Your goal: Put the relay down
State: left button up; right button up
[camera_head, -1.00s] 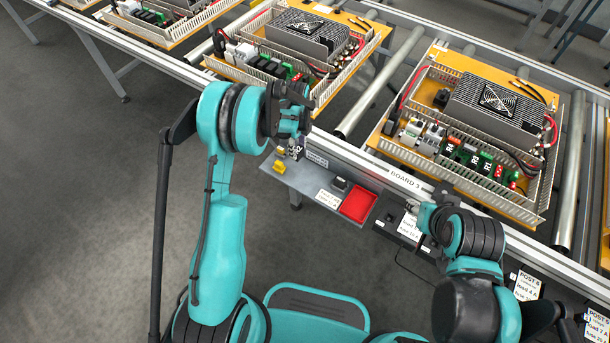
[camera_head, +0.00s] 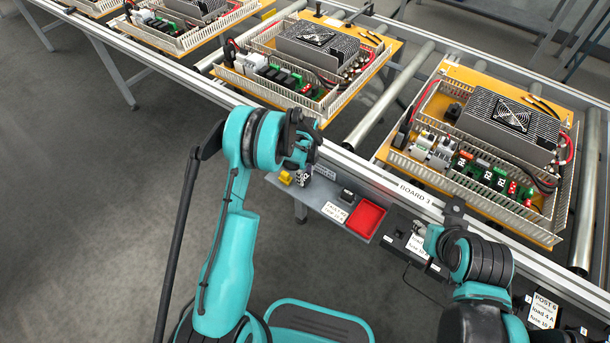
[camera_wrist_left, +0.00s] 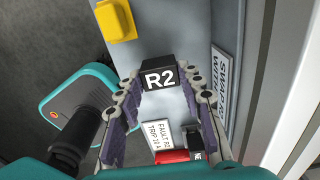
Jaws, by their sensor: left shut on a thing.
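The relay is a small black block with a white R2 label, seen in the left wrist view (camera_wrist_left: 160,74) between my left fingertips. My left gripper (camera_wrist_left: 161,88) is shut on it. In the head view the relay (camera_head: 303,179) shows just below my left gripper (camera_head: 302,163), over the grey shelf (camera_head: 322,200), beside a yellow block (camera_head: 286,178). I cannot tell whether the relay touches the shelf. My right gripper (camera_head: 420,230) is near the rail at the lower right; its fingers are too small to judge.
A red tray (camera_head: 365,218) and a small black part (camera_head: 347,195) are on the shelf, with a fault label (camera_wrist_left: 159,135) close by. The conveyor rail (camera_head: 350,165) runs behind the shelf. A populated board (camera_head: 455,200) lies on the rollers.

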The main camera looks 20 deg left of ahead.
pick_arm(q)
jog(key=o, duration=1)
jog(key=shift+f, duration=0.15)
jog(key=shift+o, duration=0.2)
